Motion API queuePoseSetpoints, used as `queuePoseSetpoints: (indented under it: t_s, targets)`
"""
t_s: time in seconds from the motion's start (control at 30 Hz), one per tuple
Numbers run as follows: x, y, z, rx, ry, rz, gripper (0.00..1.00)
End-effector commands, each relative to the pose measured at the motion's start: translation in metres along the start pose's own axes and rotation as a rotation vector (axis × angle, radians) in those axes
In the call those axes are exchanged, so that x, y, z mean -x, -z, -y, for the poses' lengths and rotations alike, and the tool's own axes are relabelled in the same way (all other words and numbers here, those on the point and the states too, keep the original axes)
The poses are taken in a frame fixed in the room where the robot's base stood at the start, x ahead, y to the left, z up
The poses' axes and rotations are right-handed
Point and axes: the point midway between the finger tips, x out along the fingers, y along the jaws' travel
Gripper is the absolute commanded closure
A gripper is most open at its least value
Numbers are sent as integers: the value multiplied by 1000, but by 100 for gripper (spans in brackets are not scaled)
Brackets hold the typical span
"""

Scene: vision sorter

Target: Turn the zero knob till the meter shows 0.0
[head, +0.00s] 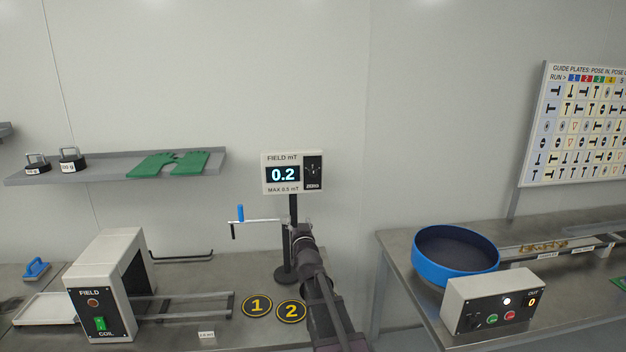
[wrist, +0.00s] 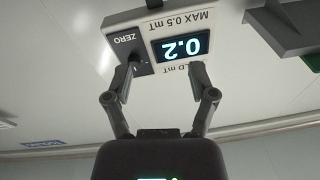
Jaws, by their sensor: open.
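The field meter (head: 281,188) is a white box on a dark post, and its display reads 0.2. The box carries the text FIELD mT and MAX 0.5 mT. The zero knob (head: 313,170) is on a black panel at the meter's right side. In the wrist view the meter (wrist: 207,20) appears upside down, with the zero knob (wrist: 136,56) by my left finger's tip. My gripper (wrist: 163,68) is open and empty in front of the meter, its fingers spread apart. I cannot tell whether a finger touches the knob.
A field coil box (head: 100,300) stands on the left bench, with two round numbered markers (head: 257,306) beside it. A crank handle (head: 240,214) is left of the post. A shelf (head: 110,176) holds green gloves and weights. On the right bench are a blue bowl (head: 455,277) and a control box (head: 470,292).

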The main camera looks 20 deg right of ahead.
Motion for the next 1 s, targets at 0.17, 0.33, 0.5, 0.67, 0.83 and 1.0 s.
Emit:
queuePoseSetpoints:
  t_s: [0.17, 0.33, 0.5, 0.67, 0.83, 1.0]
  targets:
    - [-13, 31, -28, -11, -65, -185, 27]
    - [-14, 48, -42, -16, -100, -282, 27]
    - [-14, 53, -46, -17, -111, -310, 27]
    - [-14, 53, -46, -17, -110, -309, 27]
    - [-14, 53, -46, -17, -110, -308, 27]
    - [-21, 55, -47, -16, -111, -307, 27]
